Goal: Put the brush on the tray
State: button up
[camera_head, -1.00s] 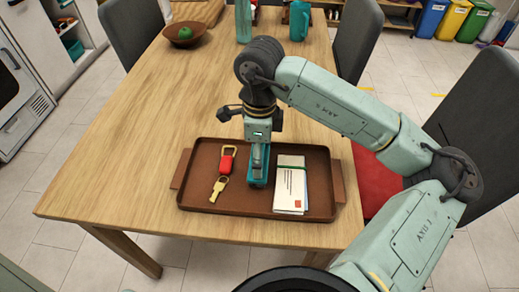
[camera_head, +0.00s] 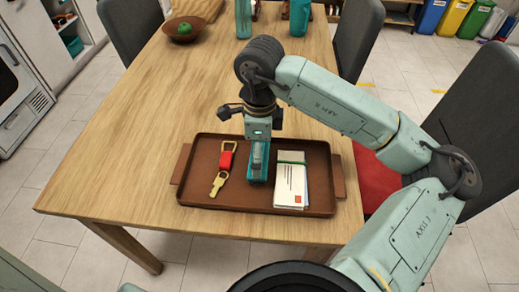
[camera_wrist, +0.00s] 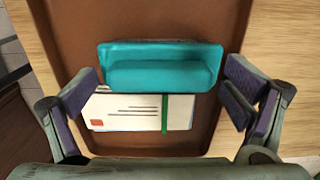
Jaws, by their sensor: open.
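The teal brush (camera_head: 258,163) lies on the brown tray (camera_head: 238,206), between a key on a red tag and some envelopes. In the wrist view the brush (camera_wrist: 160,66) rests on the tray floor (camera_wrist: 65,22). My gripper (camera_head: 259,143) is over the tray, right at the brush. In the wrist view my gripper (camera_wrist: 162,100) is open, with one finger on each side and a gap between each finger and the brush. The head view does not show the fingers clearly.
The key with red tag (camera_head: 226,160) lies left of the brush. The envelopes (camera_head: 291,184) with a green band lie right of it. A bowl (camera_head: 184,32) and teal bottles stand at the table's far end. The table (camera_head: 130,130) left of the tray is clear.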

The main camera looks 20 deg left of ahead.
jog(key=shift+r+p, duration=0.3)
jog(key=shift+p, duration=0.05)
jog(key=shift+w+r+b, duration=0.1)
jog(key=shift+r+b, duration=0.2)
notch_tip(320, 180, up, 11)
jog(key=b, duration=0.2)
jog(key=shift+r, duration=0.1)
dwell(1.1)
